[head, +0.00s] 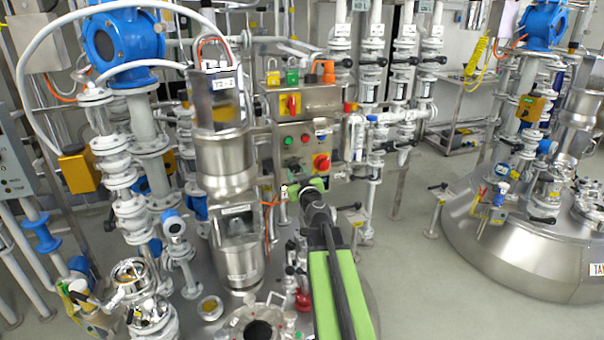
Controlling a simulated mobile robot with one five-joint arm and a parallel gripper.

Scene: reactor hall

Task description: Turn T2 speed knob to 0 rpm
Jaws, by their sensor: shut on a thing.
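The T2 control box (311,139) is a steel panel with a green button, a red button and a red emergency stop (321,162) on yellow. It stands beside a steel column labelled T2 (224,160). My gripper (290,190), at the end of my green and black arm, is at the lower part of this panel. It is shut on the speed knob there. The gripper hides most of the knob, so its pointer and rpm setting cannot be read.
A red-and-yellow switch (290,104) with padlocks above it sits over the panel. Pipes and valves (400,90) crowd the back. The steel tank top with fittings lies below my arm. A second tank (500,250) stands right, with clear floor between.

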